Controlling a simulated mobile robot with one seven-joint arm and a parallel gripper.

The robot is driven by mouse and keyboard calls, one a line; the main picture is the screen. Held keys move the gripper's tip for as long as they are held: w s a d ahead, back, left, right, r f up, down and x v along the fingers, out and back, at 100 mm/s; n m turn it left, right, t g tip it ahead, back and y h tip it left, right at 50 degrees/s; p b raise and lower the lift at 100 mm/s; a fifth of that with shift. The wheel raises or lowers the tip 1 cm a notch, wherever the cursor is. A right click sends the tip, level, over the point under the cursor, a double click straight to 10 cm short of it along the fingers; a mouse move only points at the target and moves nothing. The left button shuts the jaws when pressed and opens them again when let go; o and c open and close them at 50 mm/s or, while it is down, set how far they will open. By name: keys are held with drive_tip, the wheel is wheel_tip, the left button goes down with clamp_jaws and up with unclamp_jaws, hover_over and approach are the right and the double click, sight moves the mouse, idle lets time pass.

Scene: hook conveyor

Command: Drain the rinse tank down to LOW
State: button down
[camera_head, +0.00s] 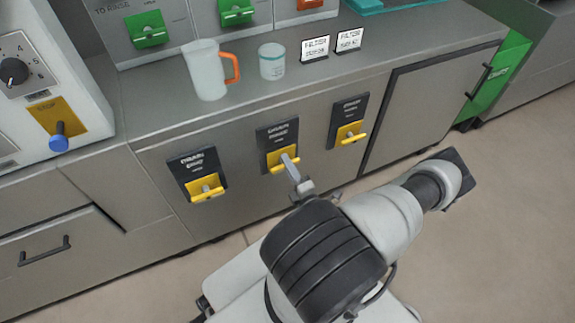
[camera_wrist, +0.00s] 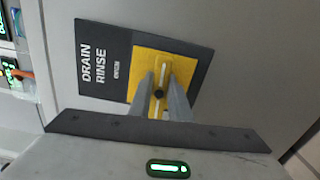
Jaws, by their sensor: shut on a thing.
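The DRAIN RINSE valve (camera_head: 276,134) is the middle of three black-plated drain controls on the cabinet front. Its label and yellow face (camera_wrist: 150,64) are readable in the wrist view. My gripper (camera_head: 291,163) reaches to this valve from the front. No rinse tank level reading is legible in either view.
Similar drain valves stand to the left (camera_head: 197,174) and right (camera_head: 348,120). Above, the counter holds a jug with an orange handle (camera_head: 208,72), a white jar (camera_head: 272,62) and two small label signs (camera_head: 315,48). Open floor (camera_head: 500,200) lies at the right.

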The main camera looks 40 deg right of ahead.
drive_tip(key=shift+m, duration=0.3)
drive_tip(key=shift+f, duration=0.1)
drive_tip(key=c, duration=1.6)
unclamp_jaws()
drive_tip(key=shift+c, duration=0.2)
drive_tip(key=p+v, duration=0.2)
drive_tip(key=v, duration=1.5)
drive_tip(key=shift+s+a, duration=0.15)
drive_tip(key=shift+s, duration=0.05)
